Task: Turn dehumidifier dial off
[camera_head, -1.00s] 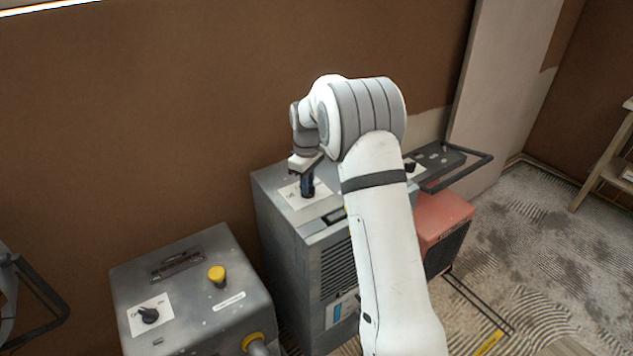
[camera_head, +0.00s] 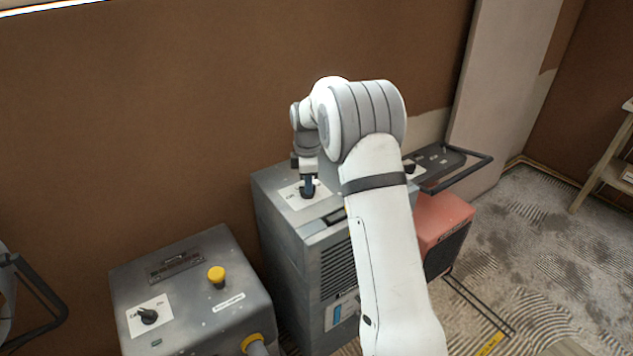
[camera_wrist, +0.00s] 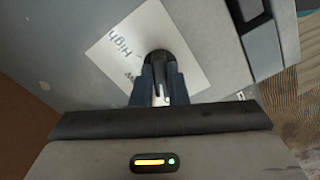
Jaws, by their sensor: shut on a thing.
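The dehumidifier (camera_head: 280,215) is a tall grey cabinet against the brown wall, under my arm. My gripper (camera_head: 308,190) points down at this plate. In the wrist view my gripper (camera_wrist: 160,88) has its two dark fingers shut on the dark dial (camera_wrist: 158,62), one on each side of its grip. The fingers hide part of the dial and some of the lettering, so its setting cannot be read.
A lower grey box (camera_head: 190,290) stands at the left, with its own black knob (camera_head: 148,316) and a yellow button (camera_head: 216,275). A red unit (camera_head: 442,228) with a black handle (camera_head: 465,175) stands right of the dehumidifier. Patterned floor lies open at the right.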

